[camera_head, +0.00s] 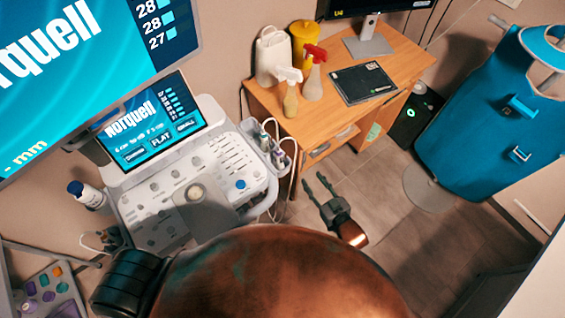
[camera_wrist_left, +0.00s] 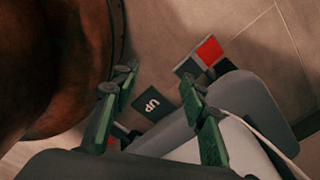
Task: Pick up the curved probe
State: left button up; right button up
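Small probes with coloured bands stand in the holders on the right side of the ultrasound machine in the head view. One probe (camera_head: 265,138) has a greenish band, and another probe (camera_head: 279,158) stands just below it. They are too small to tell which is the curved probe. My right gripper (camera_head: 315,180) is open and empty, right of and below the holders, above the floor. My left gripper (camera_wrist_left: 160,92) shows in the left wrist view, open and empty, above foot pedals. It does not show in the head view.
The ultrasound machine (camera_head: 150,215) stands at left under a large monitor (camera_head: 90,60). A pedal marked UP (camera_wrist_left: 153,104) lies under my left gripper. Floor is open at centre right.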

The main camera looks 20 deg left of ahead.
aim_at(281, 159)
jog(key=s+a+r+y, duration=0.1)
jog(key=a+r, duration=0.2)
jog(key=r, duration=0.2)
jog(key=s+a+r+n+y, duration=0.1)
jog(key=a+r, duration=0.2)
jog(key=r, duration=0.2)
jog(key=a+r+n+y, duration=0.1)
jog(key=a+r+y, duration=0.1)
jog(key=r, duration=0.3)
jog(key=shift+s+a, duration=0.2)
jog(key=shift+a, duration=0.25)
jog(key=shift+s+a, duration=0.2)
jog(key=shift+a, duration=0.25)
jog(key=x, duration=0.3)
jog(key=b+x, duration=0.1)
jog(key=shift+a+f, duration=0.25)
jog(key=shift+f, duration=0.1)
jog(key=shift+a, duration=0.1)
jog(key=c, duration=0.4)
pick_arm(q)
jog(key=shift+s+d+f, duration=0.1)
jog(key=shift+f, duration=0.6)
pick_arm(e)
grip_shut()
jog(key=shift+r, duration=0.1)
